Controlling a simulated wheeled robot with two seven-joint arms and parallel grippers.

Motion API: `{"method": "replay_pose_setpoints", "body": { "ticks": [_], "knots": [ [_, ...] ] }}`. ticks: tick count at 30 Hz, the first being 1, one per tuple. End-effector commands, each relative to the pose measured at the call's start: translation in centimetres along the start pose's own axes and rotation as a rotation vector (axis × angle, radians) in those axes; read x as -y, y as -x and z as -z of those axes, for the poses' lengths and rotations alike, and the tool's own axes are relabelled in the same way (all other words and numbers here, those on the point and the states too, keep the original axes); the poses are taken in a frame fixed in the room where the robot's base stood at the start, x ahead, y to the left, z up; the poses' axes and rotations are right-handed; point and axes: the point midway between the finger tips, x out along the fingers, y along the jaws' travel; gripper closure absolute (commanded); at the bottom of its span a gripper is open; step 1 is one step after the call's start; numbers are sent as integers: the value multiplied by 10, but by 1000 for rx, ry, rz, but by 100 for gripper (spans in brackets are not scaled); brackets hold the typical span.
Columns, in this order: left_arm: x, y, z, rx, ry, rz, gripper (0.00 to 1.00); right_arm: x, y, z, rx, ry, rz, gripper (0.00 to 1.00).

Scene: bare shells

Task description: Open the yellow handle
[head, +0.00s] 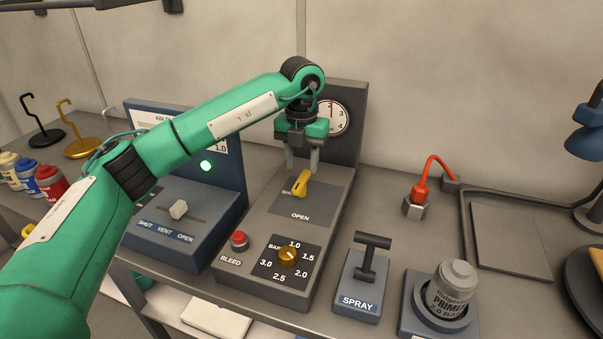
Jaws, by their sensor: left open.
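The yellow handle (302,184) sits on the sloped top of a grey panel (256,216). It is tilted, with its upper end toward the back right. The label behind it is partly hidden and starts with "SH"; "OPEN" is printed in front of it. My left gripper (302,164) points down just above and behind the handle, its two grey fingers apart. I cannot tell whether a finger touches the handle. My right gripper is not in view.
A round gauge (333,117) stands behind my gripper. The panel also has a red BLEED button (239,240) and a brass dial (288,256). A blue box with a slider (178,209) stands left; a SPRAY lever (371,256) and a PRIMER can (453,289) stand right.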

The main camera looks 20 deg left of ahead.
Motion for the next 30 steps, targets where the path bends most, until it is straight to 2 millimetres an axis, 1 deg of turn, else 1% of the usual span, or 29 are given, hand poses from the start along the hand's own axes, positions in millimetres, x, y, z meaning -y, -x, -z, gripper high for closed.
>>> {"method": "replay_pose_setpoints", "body": {
  "ticks": [1,6,9,12,15,18,30],
  "knots": [
    [1,13,-1,6,0,1,58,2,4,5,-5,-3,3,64],
    [0,52,-1,4,1,1,58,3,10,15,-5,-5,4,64],
    [0,71,0,3,1,1,58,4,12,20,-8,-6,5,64],
    [0,84,0,2,1,1,58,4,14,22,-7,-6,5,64],
    [0,92,0,0,1,1,58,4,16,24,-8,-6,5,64],
    [0,96,0,0,1,1,58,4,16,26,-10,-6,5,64],
    [0,97,0,0,1,0,58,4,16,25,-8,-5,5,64]
  ]
}}
